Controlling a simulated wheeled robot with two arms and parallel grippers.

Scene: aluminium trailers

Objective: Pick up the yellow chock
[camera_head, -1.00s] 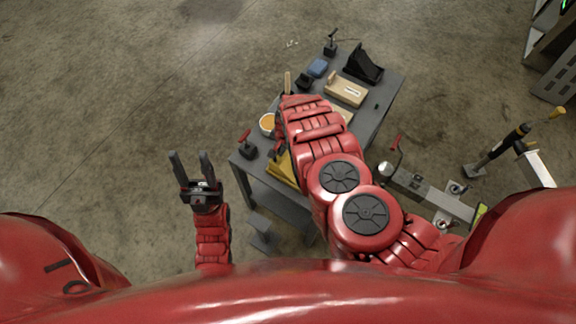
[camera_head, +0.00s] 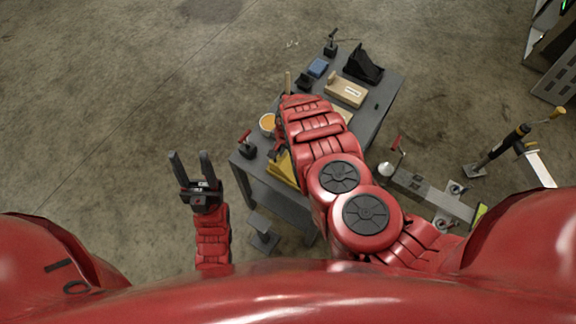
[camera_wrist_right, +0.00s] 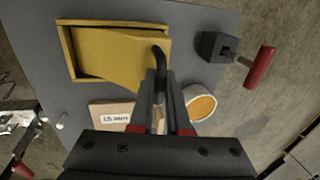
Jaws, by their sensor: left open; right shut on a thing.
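In the head view only a yellow part (camera_head: 283,166) shows beside my right forearm; the rest is hidden. My right gripper (camera_wrist_right: 160,73) is shut on a black curved handle (camera_wrist_right: 160,58) at the chock's right edge. I cannot tell whether the chock touches the tabletop. In the head view the right fingers are hidden under the arm. My left gripper (camera_head: 190,154) is open and empty, left of the table over the floor.
The grey table (camera_head: 382,108) also holds a white tub with orange contents (camera_head: 268,123), a red-handled tool (camera_head: 247,146), a labelled wooden block (camera_head: 346,90), a blue item (camera_head: 318,67) and a black stand (camera_head: 364,62). A metal trailer part (camera_head: 432,193) stands right. Left floor is clear.

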